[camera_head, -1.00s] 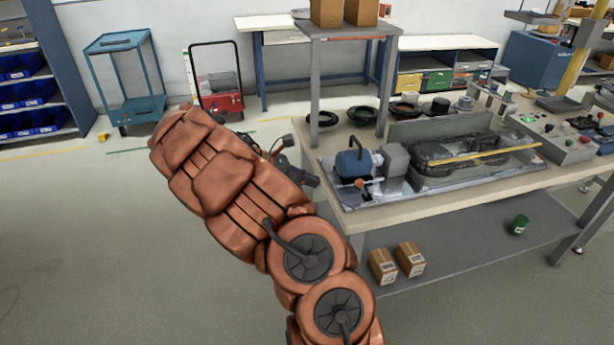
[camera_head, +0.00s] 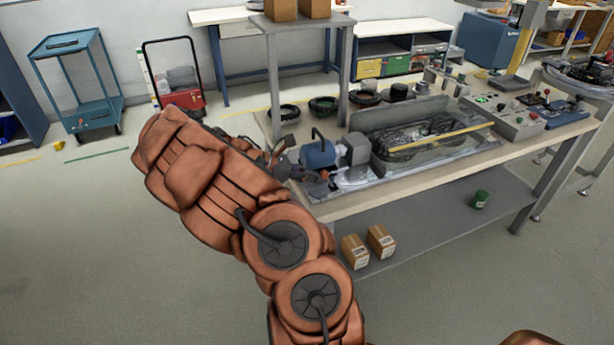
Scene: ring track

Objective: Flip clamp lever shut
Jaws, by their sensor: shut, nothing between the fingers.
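My gripper (camera_head: 318,187) is small and dark in the head view, at the far end of my copper-coloured arm. It is shut with nothing in it. It is over the left end of the metal tray (camera_head: 372,183) on the workbench, close in front of a blue motor-like part (camera_head: 318,154) with a dark handle. A small orange knob (camera_head: 323,174), perhaps the clamp lever's end, shows right beside the gripper. I cannot tell whether they touch. The rest of the clamp and the lever's angle are hidden or too small to tell.
A grey block (camera_head: 356,148) and a dark part under a yellow rod (camera_head: 447,134) stand farther right in the tray. A shelf post (camera_head: 273,85) rises behind the motor. Black rings (camera_head: 323,104) lie at the back. Two cartons (camera_head: 368,246) sit on the lower shelf.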

